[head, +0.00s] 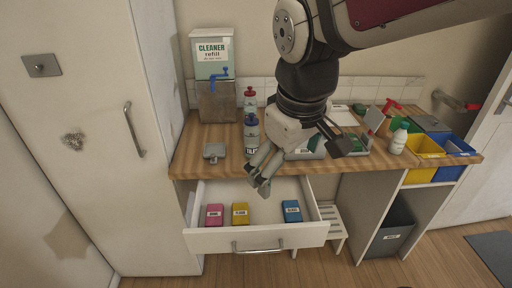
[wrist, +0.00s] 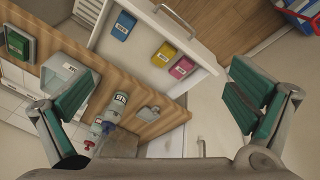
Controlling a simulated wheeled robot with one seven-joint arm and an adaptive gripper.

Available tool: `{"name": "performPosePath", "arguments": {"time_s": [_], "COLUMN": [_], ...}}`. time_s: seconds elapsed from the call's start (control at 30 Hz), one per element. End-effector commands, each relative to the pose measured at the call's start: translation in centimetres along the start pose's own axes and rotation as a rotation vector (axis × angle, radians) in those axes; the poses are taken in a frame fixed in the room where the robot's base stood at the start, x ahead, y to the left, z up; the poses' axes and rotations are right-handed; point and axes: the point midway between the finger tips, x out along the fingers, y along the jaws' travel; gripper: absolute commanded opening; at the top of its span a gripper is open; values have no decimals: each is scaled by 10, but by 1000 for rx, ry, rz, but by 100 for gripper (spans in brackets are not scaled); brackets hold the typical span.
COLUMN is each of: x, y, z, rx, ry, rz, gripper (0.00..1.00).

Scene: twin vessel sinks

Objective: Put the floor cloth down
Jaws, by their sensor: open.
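An open white drawer (head: 270,237) holds three folded cloths, each with a white label. A pink one (head: 214,214) lies at the left, a yellow one (head: 240,213) beside it, and a blue one (head: 291,211) apart at the right. The labels are too small to read surely, so I cannot tell which is the floor cloth. The blue (wrist: 124,26), yellow (wrist: 164,54) and pink (wrist: 182,67) cloths also show in the wrist view. My gripper (head: 301,166) is open and empty, above the counter's front edge and the drawer. Its fingers (wrist: 163,103) are wide apart.
Yellow (head: 424,147) and blue (head: 452,146) bins sit at the right. A white stool (head: 333,222) stands under the counter.

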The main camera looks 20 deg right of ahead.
Motion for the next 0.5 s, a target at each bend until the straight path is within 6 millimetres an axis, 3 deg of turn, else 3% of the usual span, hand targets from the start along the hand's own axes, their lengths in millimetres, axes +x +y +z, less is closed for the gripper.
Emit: {"name": "performPosePath", "arguments": {"time_s": [0.2,0.33,0.5], "x": [-24,-27,-28], "y": [-21,-29,-34], "z": [58,77,87], "rx": [220,300,338], "ry": [75,99,107], "rz": [-25,-46,-57], "gripper": [100,100,100]}}
